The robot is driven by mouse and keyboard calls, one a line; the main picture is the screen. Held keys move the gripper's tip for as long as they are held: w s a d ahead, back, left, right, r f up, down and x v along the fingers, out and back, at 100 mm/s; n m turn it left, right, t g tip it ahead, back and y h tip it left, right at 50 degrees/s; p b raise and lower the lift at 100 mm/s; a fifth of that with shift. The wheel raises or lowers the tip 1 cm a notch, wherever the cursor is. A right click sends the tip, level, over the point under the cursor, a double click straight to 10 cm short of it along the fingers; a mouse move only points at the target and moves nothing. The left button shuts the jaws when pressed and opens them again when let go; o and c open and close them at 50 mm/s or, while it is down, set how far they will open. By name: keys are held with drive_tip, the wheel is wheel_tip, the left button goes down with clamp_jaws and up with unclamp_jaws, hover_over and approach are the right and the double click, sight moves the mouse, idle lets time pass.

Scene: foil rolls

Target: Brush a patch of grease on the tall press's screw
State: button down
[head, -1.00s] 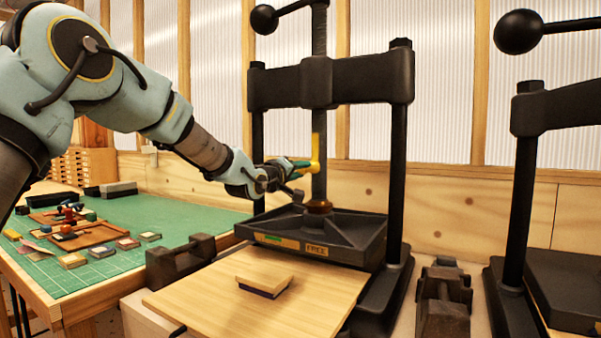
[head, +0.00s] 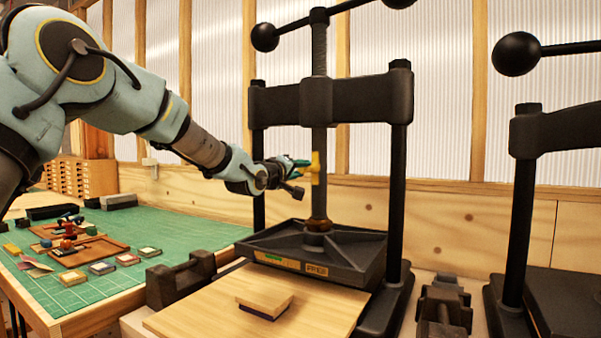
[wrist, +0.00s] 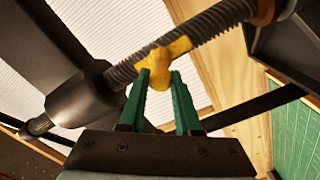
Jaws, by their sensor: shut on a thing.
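The tall press's dark threaded screw (head: 319,110) stands upright through the crossbeam (head: 275,103) down to the platen (head: 350,262). My gripper (head: 304,164) is at the screw's left side, between beam and platen. In the wrist view its green fingers (wrist: 160,100) are shut on a yellow piece (wrist: 158,70), apparently the brush, which lies against the screw (wrist: 215,22). In the head view yellow (head: 316,170) shows as an upright strip over the screw with a short part toward my fingers. I cannot tell where brush ends and any grease begins.
The press's posts (head: 398,165) flank the screw. A wooden board (head: 205,312) with a small block (head: 265,292) lies in front. A second press (head: 518,190) stands right. A green-topped table (head: 180,232) with trays and pads is at left.

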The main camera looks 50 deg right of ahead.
drive_tip(key=shift+r+p, duration=1.5)
drive_tip(key=shift+r, duration=1.45)
wheel_tip(320, 180, down, 13)
drive_tip(key=b, duration=1)
drive_tip(key=shift+r+b, duration=0.2)
drive_tip(key=shift+b, duration=0.1)
drive_tip(key=shift+a, duration=0.15)
drive_tip(key=shift+b+v, duration=0.75)
drive_tip(key=shift+v, duration=2.15)
drive_tip(key=shift+s+a, duration=0.1)
drive_tip(key=shift+a, duration=0.05)
drive_tip(key=shift+v, duration=1.35)
